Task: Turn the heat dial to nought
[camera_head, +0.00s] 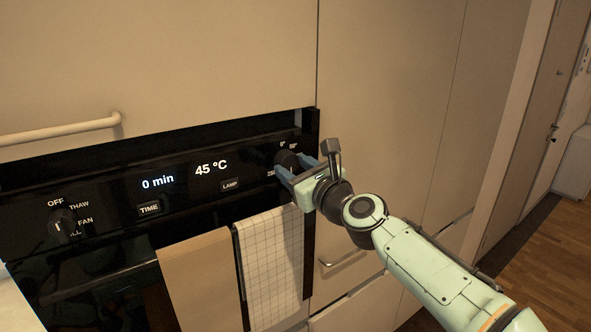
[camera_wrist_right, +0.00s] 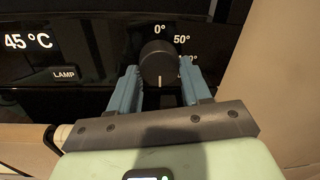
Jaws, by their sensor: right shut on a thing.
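The heat dial (camera_head: 287,158) is a round black knob at the right end of the black oven panel. In the right wrist view the dial (camera_wrist_right: 157,58) has a white line pointing down, and 0° and 50° labels show above and to its right. The display (camera_head: 211,168) reads 45 °C. My right gripper (camera_head: 293,168) is at the dial, and in the wrist view its blue fingers (camera_wrist_right: 161,82) stand one on each side of the knob, shut on it. The fingers cover part of the dial's scale. My left gripper is not in view.
A mode knob (camera_head: 66,226) with OFF, THAW and FAN labels is at the panel's left. TIME (camera_head: 149,208) and LAMP (camera_head: 230,185) buttons lie between. A brown towel (camera_head: 203,280) and checked towel (camera_head: 270,265) hang below. Flat cabinet fronts (camera_head: 390,120) stand to the right.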

